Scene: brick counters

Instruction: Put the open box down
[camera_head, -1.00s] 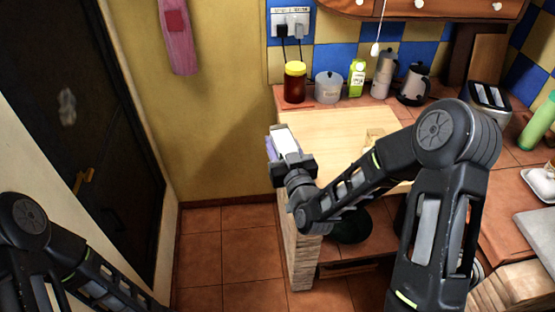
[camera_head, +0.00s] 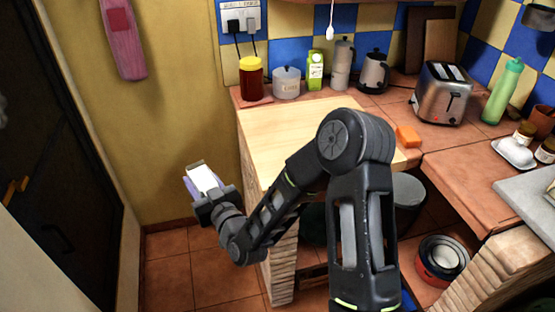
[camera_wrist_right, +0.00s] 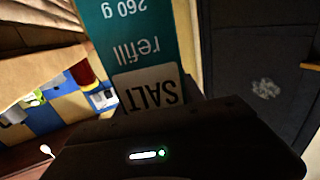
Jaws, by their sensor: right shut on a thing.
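The open box is a small white and lilac carton (camera_head: 203,179) in the head view. Its upper flap stands up. In the right wrist view it is a teal and white box (camera_wrist_right: 150,55) with the words "SALT" and "refill" upside down. My right gripper (camera_head: 208,198) is shut on the box. It holds the box in the air left of the wooden board's front left corner, over the floor side. The fingertips are mostly hidden by the gripper body. My left gripper is not in view.
A pale wooden board (camera_head: 290,135) on the counter is mostly clear. Behind it stand a brown jar with a yellow lid (camera_head: 251,78), a lidded pot (camera_head: 287,83) and a green carton (camera_head: 315,70). An orange sponge (camera_head: 408,136) and a toaster (camera_head: 442,93) are to the right.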

